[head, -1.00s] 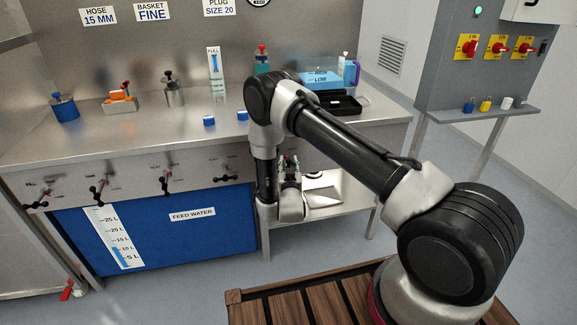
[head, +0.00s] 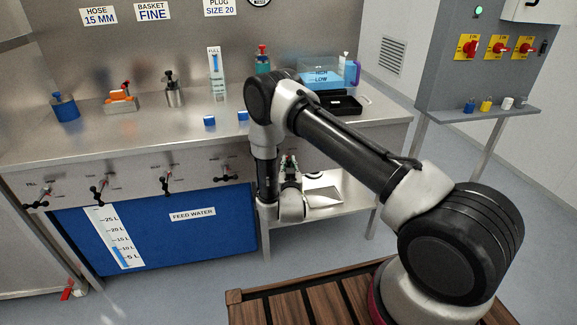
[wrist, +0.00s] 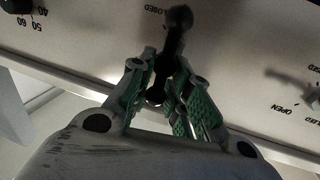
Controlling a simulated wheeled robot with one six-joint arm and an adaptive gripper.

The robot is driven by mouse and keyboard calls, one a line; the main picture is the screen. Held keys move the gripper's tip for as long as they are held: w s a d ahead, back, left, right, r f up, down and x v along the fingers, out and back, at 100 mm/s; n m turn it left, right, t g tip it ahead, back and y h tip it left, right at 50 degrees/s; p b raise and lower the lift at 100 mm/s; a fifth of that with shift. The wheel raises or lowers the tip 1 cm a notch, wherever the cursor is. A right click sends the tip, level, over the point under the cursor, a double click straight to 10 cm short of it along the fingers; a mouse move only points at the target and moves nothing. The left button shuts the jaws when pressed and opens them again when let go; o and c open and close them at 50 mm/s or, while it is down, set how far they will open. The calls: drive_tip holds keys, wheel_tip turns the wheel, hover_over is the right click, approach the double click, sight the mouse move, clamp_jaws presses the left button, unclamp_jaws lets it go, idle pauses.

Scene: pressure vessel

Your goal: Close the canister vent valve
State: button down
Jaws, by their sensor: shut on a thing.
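In the wrist view, a black valve lever (wrist: 178,22) with a ball end stands out from the pale panel, near lettering reading CLOSED upside down. My gripper (wrist: 165,82), with green-lined fingers, is shut on this lever, its ball end showing beyond the fingertips. I cannot read the valve's name. In the head view my gripper (head: 290,168) shows under the bench's right part, partly covered by my arm. The lever is not clear there. A grey metal canister (head: 174,94) stands on the bench; I cannot tell whether it is the task's canister.
A black knob (wrist: 18,5) is at the upper left. Several valve levers line the bench front (head: 130,178). A lower shelf (head: 325,198) is near my gripper.

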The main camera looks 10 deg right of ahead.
drive_tip(key=shift+d+m, duration=0.25)
drive_tip(key=shift+m, duration=0.25)
drive_tip(key=shift+s+d+f+m+g+y, duration=0.1)
drive_tip(key=shift+d+f+m+g+y, duration=0.4)
drive_tip(key=shift+m, duration=1.85)
drive_tip(key=shift+s+d+f+m+g+y, duration=0.15)
drive_tip(key=shift+f+m+y, duration=0.3)
drive_tip(key=shift+m, duration=1.95)
drive_tip(key=shift+w+d+f+m+g+y, duration=0.1)
drive_tip(key=shift+d+f+m+g+y, duration=0.4)
drive_tip(key=shift+m, duration=1.85)
drive_tip(key=shift+s+a+r, duration=0.1)
drive_tip(key=shift+r, duration=0.05)
drive_tip(key=c, duration=1.5)
unclamp_jaws()
drive_tip(key=shift+c, duration=0.2)
drive_tip(key=shift+o, duration=0.3)
drive_tip(key=shift+y, duration=0.25)
drive_tip(key=shift+a+r, duration=0.1)
drive_tip(key=v, duration=1.1)
drive_tip(key=shift+s, duration=0.45)
